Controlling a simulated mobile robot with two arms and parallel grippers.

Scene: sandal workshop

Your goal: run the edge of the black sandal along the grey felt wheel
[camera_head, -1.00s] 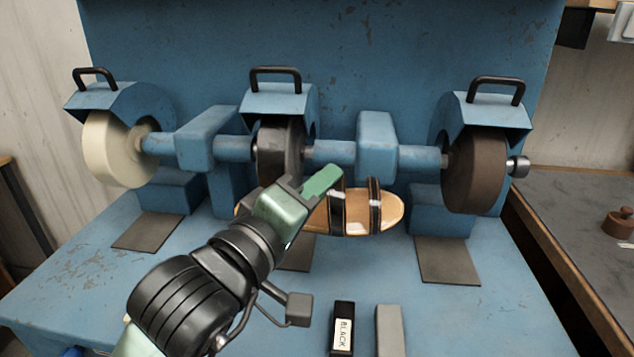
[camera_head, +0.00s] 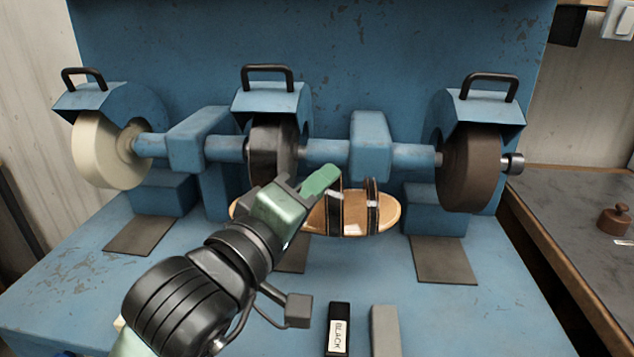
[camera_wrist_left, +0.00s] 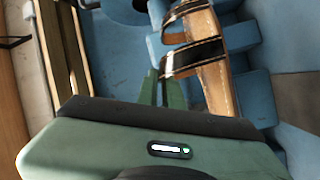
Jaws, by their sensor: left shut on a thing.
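The sandal (camera_head: 385,217) has a tan footbed and two black straps. It lies roughly level in the head view, in front of and below the middle wheel. My left gripper (camera_head: 322,182) is shut on it by its near part, and hides some of it. In the left wrist view the sandal (camera_wrist_left: 213,75) extends beyond the green fingers (camera_wrist_left: 162,88). The middle wheel (camera_head: 272,150) is dark grey to black, under a blue hood; it looks like the felt wheel named. I cannot tell whether the sandal touches it. My right gripper is not in view.
A cream wheel (camera_head: 100,150) stands at left and a brown wheel (camera_head: 468,168) at right on the same blue machine. A bar labelled BLACK (camera_head: 339,330) and a grey bar (camera_head: 385,331) lie on the bench front. The bench right of them is clear.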

